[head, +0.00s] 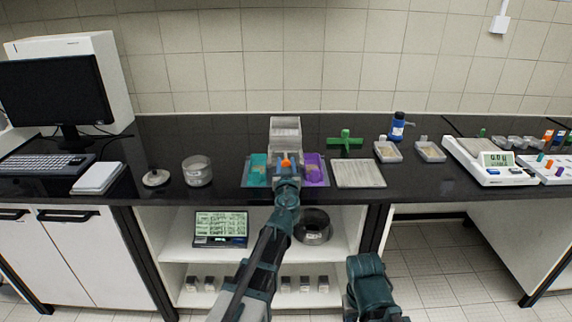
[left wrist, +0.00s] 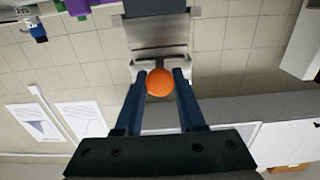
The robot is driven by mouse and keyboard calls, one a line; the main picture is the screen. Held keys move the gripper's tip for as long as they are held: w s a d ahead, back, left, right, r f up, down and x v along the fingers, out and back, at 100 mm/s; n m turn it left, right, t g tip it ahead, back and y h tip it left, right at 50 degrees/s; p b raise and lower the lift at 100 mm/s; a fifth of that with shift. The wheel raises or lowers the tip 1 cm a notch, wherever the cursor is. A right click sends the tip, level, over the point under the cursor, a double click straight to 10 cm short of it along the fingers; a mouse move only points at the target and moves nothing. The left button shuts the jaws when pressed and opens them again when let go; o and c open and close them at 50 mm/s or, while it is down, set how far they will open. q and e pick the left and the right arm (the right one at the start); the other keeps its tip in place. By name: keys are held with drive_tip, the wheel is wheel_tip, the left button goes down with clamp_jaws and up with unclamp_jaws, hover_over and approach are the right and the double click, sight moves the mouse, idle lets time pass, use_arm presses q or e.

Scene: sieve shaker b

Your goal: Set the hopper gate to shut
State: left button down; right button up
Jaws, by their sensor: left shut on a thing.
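The hopper (head: 285,132) is a grey metal box standing at the back of the counter, straight ahead. Its gate has an orange ball knob (head: 285,161) on the front. My left gripper (head: 287,168) reaches up from below and is shut on this knob. In the left wrist view the two blue fingers sit on either side of the orange knob (left wrist: 160,82), with the grey metal of the hopper (left wrist: 158,32) behind it. The gate plate itself is mostly hidden, so its position is hard to tell. My right arm shows at the bottom; its gripper is out of view.
A teal bin (head: 257,171) and a purple bin (head: 315,172) flank my left gripper. A pale flat plate (head: 358,174) and a green cross-shaped handle (head: 345,142) lie to the right. A clear round container (head: 197,171) stands to the left, with free black counter between.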

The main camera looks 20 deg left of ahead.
idle(0.8)
use_arm(q)
drive_tip(key=x, duration=0.3)
drive_tip(key=shift+s, duration=0.15)
drive_tip(key=c, duration=0.5)
unclamp_jaws()
drive_tip(key=v, duration=1.3)
drive_tip(key=shift+s+d, duration=0.1)
drive_tip(key=shift+s, duration=0.25)
